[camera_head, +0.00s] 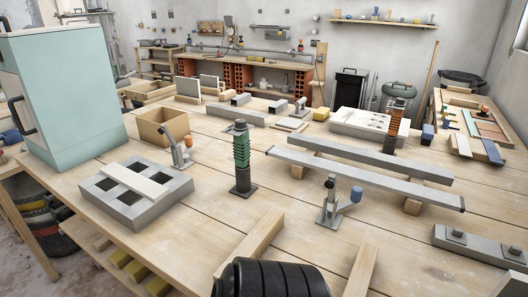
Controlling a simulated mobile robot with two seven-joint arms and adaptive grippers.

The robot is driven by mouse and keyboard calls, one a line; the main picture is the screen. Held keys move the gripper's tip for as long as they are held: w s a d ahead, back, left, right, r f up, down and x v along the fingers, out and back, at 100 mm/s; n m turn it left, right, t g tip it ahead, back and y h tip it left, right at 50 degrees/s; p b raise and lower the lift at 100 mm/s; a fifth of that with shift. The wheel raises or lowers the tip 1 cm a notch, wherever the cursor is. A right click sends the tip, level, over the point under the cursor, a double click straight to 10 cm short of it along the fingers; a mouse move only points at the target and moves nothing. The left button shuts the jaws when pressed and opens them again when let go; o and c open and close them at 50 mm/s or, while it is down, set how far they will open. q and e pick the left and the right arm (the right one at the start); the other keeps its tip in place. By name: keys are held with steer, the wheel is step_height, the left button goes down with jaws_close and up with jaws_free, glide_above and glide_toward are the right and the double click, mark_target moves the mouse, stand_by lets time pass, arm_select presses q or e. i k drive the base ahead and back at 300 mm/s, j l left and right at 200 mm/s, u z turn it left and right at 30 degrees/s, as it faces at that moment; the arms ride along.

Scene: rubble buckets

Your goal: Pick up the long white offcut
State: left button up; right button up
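A long pale, off-white flat strip (135,182), which looks like the long white offcut, lies across the top of a grey block with square openings (168,199). The block stands on the wooden table at the left, in front of the pale green cabinet. The strip covers part of the openings, and its upper face is clear. Neither of my grippers shows in the head view.
A pale green cabinet (75,95) stands behind the block, with an open cardboard box (162,128) beyond. A small metal stand (181,150) and a green ribbed post (242,160) are close by on the right. Long grey bars (360,178) lie further right.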

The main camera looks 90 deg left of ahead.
mark_target(153, 190)
steer(key=u, duration=1.95)
